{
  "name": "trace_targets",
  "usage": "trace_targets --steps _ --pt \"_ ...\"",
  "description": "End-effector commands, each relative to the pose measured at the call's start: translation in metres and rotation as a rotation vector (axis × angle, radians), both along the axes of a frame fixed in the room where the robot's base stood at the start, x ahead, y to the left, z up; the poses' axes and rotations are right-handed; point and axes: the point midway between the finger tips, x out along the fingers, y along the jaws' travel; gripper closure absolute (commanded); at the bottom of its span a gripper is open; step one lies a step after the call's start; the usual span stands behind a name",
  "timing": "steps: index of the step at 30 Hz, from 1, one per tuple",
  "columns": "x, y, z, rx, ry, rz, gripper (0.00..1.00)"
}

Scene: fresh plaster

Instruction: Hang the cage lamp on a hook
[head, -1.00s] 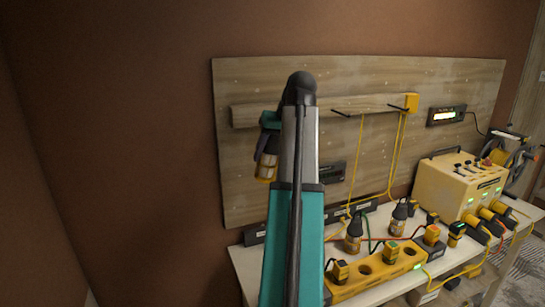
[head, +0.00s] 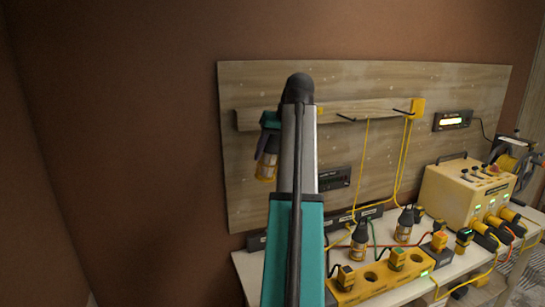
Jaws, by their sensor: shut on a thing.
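My gripper (head: 269,121) shows as a teal part left of my raised arm, in front of the wooden rail. It is shut on a cage lamp (head: 267,161) with a dark top and a yellow lower end, which hangs a little tilted below it. My arm hides part of the gripper and its fingertips. Dark hooks stick out of the rail (head: 378,108): one is a middle hook (head: 346,118), another a right hook (head: 403,112). Any hook behind my arm is hidden. I cannot tell whether the held lamp touches the rail or a hook.
Two more cage lamps, a nearer one (head: 358,243) and a farther one (head: 404,226), stand on the table (head: 249,264). A yellow socket strip (head: 372,284) and a cream power box (head: 462,187) are there too. Yellow cables (head: 361,170) hang down the board.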

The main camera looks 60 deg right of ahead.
Motion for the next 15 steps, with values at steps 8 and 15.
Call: trace_targets --steps 8,15 --pt "0.010 -0.007 -0.001 -0.001 -0.001 0.001 1.00" --pt "0.015 -0.011 -0.008 0.000 0.000 0.000 1.00"
